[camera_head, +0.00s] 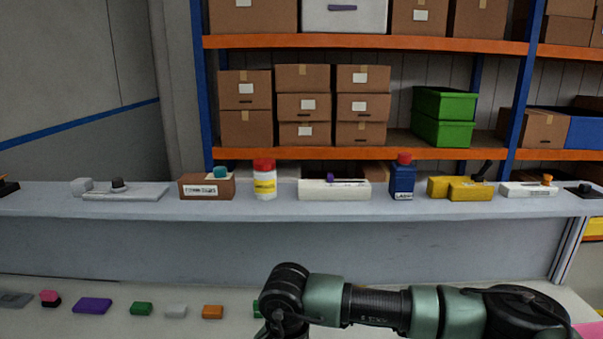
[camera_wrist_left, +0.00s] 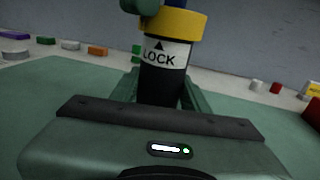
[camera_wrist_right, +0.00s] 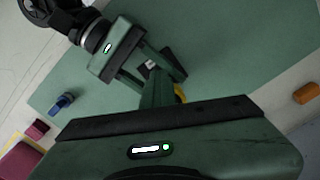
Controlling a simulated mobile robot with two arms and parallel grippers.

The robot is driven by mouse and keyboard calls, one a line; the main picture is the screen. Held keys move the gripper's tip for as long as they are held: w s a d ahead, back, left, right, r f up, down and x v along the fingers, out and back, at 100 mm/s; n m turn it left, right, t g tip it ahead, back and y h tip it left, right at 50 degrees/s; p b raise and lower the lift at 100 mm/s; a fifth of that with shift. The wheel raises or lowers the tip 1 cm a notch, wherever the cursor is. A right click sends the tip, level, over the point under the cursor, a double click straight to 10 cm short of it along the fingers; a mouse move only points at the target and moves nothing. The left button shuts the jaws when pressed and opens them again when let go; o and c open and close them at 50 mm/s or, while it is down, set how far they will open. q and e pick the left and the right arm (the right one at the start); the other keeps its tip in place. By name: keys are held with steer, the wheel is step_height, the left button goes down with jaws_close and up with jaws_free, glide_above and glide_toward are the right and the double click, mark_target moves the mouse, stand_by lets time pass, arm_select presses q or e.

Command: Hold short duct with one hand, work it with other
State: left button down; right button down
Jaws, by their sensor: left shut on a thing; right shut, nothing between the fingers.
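The short duct (camera_wrist_left: 165,70) is a black cylinder with a white LOCK label, a black arrow and a yellow ring (camera_wrist_left: 178,22) at its top. My left gripper (camera_wrist_left: 163,92) is shut around its black lower part in the left wrist view. In the right wrist view my left gripper (camera_wrist_right: 155,62) comes from the upper left; bits of the white label and yellow ring (camera_wrist_right: 180,93) show, the rest is hidden. My right gripper (camera_wrist_right: 158,90) is shut and empty, its fingers close beside the yellow ring; I cannot tell whether they touch. Neither gripper shows clearly in the head view.
A green mat (camera_wrist_right: 225,60) lies below the grippers. A blue piece (camera_wrist_right: 62,103), a pink block (camera_wrist_right: 38,128) and an orange block (camera_wrist_right: 305,93) lie around. A raised grey ledge (camera_head: 130,206) behind holds several bottles and boxes. My right arm crosses the front of the head view.

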steer(key=shift+w+a, duration=0.4)
steer(key=shift+w, duration=0.05)
steer(key=shift+s+a, duration=0.1)
steer(key=shift+a, duration=0.05)
step_height(320, 180, up, 6)
steer(key=shift+s+a, duration=0.15)
steer(key=shift+s, duration=0.15)
stand_by(0.4)
arm_select(q)
steer(key=c, duration=0.6)
jaws_free()
steer(key=shift+c, duration=0.2)
steer(key=shift+s, duration=0.1)
